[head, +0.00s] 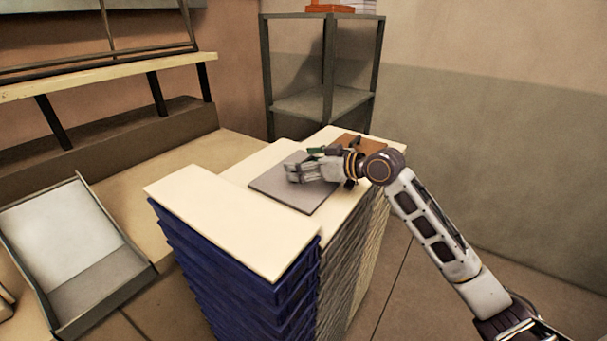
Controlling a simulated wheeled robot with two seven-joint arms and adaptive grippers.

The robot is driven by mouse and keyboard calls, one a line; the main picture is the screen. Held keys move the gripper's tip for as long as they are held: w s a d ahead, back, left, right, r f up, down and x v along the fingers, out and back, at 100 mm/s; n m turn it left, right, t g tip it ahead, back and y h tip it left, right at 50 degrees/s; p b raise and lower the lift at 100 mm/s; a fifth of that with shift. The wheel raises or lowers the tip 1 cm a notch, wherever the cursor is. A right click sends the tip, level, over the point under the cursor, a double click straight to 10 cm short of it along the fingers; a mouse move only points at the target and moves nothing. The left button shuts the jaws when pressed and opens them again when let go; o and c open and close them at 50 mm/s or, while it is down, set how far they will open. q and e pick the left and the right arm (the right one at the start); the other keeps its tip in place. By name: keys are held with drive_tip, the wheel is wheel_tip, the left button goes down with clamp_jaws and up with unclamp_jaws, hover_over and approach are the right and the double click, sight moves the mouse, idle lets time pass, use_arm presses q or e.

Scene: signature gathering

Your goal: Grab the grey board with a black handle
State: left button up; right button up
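The grey board (291,196) lies flat on the cream top of the stack. My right gripper (294,171) reaches in from the right and is over the board's far right part. Its fingers hide some of the board, and I cannot make out the board's black handle. I cannot tell whether the fingers touch the board or are open or shut. My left gripper is not in view.
The stack (235,221) has blue and grey layered sides. A brown board (374,147) lies behind my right wrist. A metal shelf (322,103) stands behind. A grey tray (72,250) is at left, by a bench (110,82).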

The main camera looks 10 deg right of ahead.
drive_tip(key=shift+r, duration=0.2)
drive_tip(key=shift+r+b, duration=0.4)
drive_tip(key=shift+r, duration=4.45)
